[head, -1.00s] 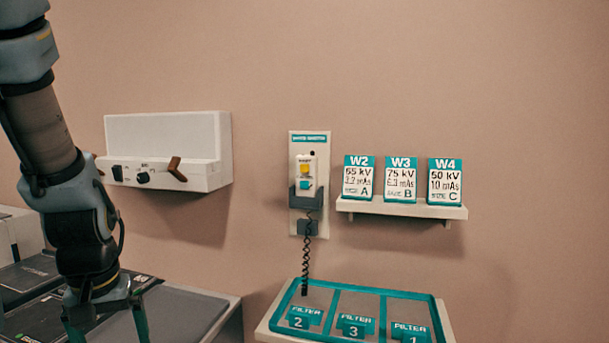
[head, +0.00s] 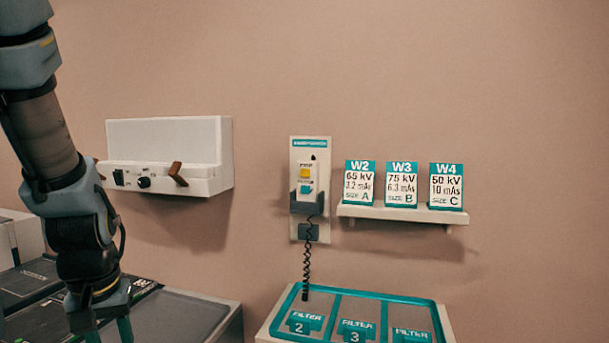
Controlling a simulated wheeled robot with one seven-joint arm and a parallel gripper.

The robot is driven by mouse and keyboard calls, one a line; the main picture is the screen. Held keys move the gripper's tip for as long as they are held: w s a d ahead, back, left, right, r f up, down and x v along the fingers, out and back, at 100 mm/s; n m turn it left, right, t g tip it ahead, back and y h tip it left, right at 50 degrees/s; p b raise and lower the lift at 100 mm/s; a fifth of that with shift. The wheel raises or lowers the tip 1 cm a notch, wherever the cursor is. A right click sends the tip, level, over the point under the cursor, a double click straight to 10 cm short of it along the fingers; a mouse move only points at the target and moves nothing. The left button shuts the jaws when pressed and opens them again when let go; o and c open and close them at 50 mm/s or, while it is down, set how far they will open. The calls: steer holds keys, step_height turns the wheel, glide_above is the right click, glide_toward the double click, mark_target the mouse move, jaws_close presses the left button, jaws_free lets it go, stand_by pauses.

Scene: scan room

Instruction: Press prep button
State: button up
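A hand switch (head: 306,197) hangs in a dark holder on a pale wall plate (head: 298,232). It has a yellow button (head: 306,173) on top and a teal button (head: 306,189) below it. Labels beside the buttons are too small to read. A coiled black cord (head: 307,262) hangs down from it. My gripper (head: 105,332) points down at the lower left, well away from the switch. Its teal fingers are cut off by the bottom edge, so their tips and the gap between them are hidden.
A white wall box (head: 165,142) with a switch, a knob and a brown lever is left of the switch. A shelf (head: 395,213) with cards W2, W3 and W4 is to its right. A teal-edged filter tray (head: 268,323) is below. A grey-topped table (head: 185,312) stands under my arm.

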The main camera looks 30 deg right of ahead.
jaws_close()
stand_by(1.0)
